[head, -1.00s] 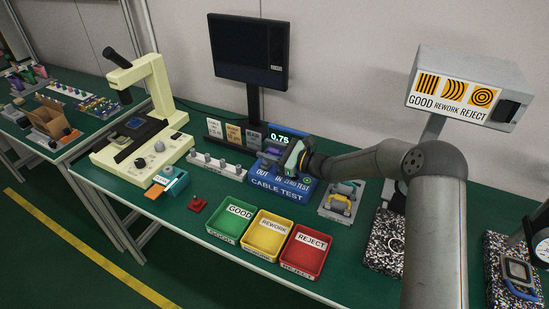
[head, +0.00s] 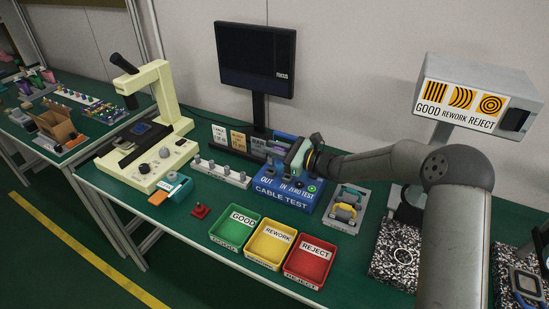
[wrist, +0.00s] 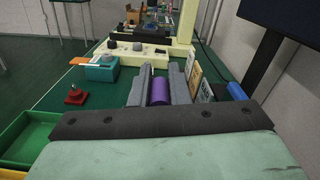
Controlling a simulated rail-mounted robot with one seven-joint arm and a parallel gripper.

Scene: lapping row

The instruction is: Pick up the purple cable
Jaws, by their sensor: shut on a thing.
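The purple cable (wrist: 159,91) shows in the wrist view as a short purple cylinder between the two grey fingers of my gripper (wrist: 160,82). The gripper is shut on it. In the head view my gripper (head: 284,158) is over the left rear part of the blue cable test box (head: 287,199). The cable is mostly hidden there by the gripper, and I cannot make out its ends.
Green (head: 232,243), yellow (head: 268,258) and red (head: 308,274) trays stand in front of the test box. A grey holder with cables (head: 345,212) is to its right. A white post rack (head: 217,174), small signs and a monitor (head: 257,62) stand close by at left and behind.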

